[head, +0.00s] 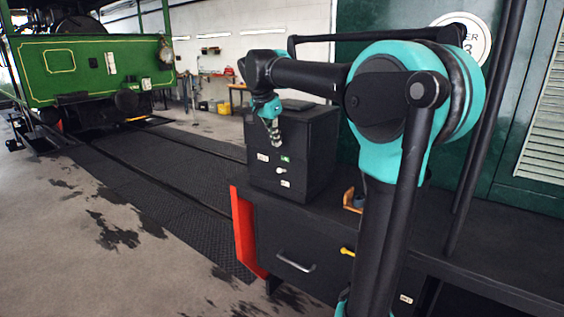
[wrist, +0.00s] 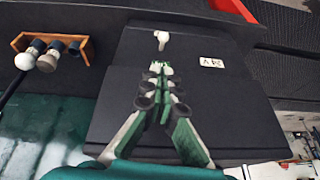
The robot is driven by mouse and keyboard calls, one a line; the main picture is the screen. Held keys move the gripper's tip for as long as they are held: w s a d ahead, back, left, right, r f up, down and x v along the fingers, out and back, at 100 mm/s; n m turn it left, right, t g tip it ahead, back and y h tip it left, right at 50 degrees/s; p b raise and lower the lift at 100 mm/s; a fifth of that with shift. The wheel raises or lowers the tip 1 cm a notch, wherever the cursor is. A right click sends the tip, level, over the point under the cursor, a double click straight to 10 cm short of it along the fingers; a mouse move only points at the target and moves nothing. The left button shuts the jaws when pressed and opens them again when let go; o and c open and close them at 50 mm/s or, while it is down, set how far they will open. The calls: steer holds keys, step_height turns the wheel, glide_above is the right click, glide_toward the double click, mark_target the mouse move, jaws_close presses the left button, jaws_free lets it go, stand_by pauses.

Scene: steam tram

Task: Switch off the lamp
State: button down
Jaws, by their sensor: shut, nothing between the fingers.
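A black box (head: 290,150) stands on the dark bench, with small white labels, a green label (head: 285,158) and a white knob-like switch (head: 281,170) on its front. The switch also shows in the wrist view (wrist: 161,38), beyond my fingertips, with a white marked label (wrist: 212,61) beside it. My gripper (head: 273,138) is in front of the box's upper front. In the wrist view my gripper (wrist: 158,78) is shut and empty, its tips overlapping the green label; contact cannot be told. I cannot tell which thing is the lamp; a round fitting (head: 166,53) hangs on the green tram.
A wooden rack (wrist: 22,42) with several round-ended pieces sits on the bench beside the box. The bench has a drawer with a metal handle (head: 296,262) and a red end panel (head: 244,232). The green tram (head: 90,68) stands back left. The floor left of the bench is clear.

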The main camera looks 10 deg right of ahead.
mark_target(279, 171)
stand_by(0.3)
steer(key=x, duration=1)
steer(key=shift+s+a+f+t+h, duration=0.25)
steer(key=shift+a+t+h, duration=0.05)
steer(key=shift+t+h, duration=0.35)
stand_by(0.5)
steer(key=shift+s+a+f+t+h, duration=0.15)
steer(key=shift+t+h, duration=0.1)
steer(key=shift+t, duration=0.1)
steer(key=shift+s+a+f+t+h, duration=0.15)
steer(key=shift+f+t+h, duration=0.15)
steer(key=shift+t+h, duration=0.3)
steer(key=shift+s+a+f+t+h, duration=0.2)
steer(key=shift+f+t+h, duration=0.1)
steer(key=shift+t+h, duration=0.3)
steer(key=shift+d, duration=0.1)
steer(key=shift+w, duration=0.1)
